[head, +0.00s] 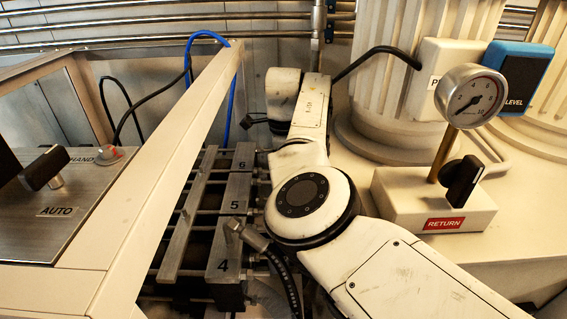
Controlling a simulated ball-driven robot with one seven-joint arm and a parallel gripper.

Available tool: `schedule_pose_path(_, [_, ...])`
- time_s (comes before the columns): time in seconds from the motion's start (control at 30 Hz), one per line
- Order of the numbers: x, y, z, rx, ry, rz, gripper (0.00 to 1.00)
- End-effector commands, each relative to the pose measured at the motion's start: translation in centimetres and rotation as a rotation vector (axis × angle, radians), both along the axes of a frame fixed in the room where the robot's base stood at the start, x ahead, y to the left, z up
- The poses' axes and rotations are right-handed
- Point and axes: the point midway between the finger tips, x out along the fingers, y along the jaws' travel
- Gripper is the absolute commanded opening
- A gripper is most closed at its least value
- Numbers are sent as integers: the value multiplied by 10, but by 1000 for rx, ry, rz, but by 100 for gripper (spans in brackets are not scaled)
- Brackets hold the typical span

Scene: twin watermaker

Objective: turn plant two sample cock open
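I cannot pick out a cock marked as the plant two sample cock. My white arm reaches from the lower right to the upper middle of the head view. Its far end stands beside the numbered blocks, and my gripper cannot be made out there. A black-handled valve (462,182) sits on a cream block (408,200) with a red RETURN label, right of my arm. Its handle is tilted, with its upper end to the right. A metal fitting with a dark hose (252,236) stands by the blocks numbered 4 and 5, left of my arm.
A round gauge (472,96) stands on a brass stem above the RETURN block. A blue LEVEL box (518,76) and large ribbed columns (380,60) are behind. A cream frame bar (165,180) and a HAND/AUTO panel (95,200) are left. Blue and black cables hang near the bar.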

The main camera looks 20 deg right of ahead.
Motion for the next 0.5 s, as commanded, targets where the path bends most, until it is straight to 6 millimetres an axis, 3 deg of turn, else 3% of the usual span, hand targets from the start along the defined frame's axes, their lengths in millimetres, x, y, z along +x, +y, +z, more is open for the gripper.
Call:
schedule_pose_path(0.27, [0,0,-1,0,0,0,67])
schedule_pose_path(0.5, [0,0,-1,0,0,0,44])
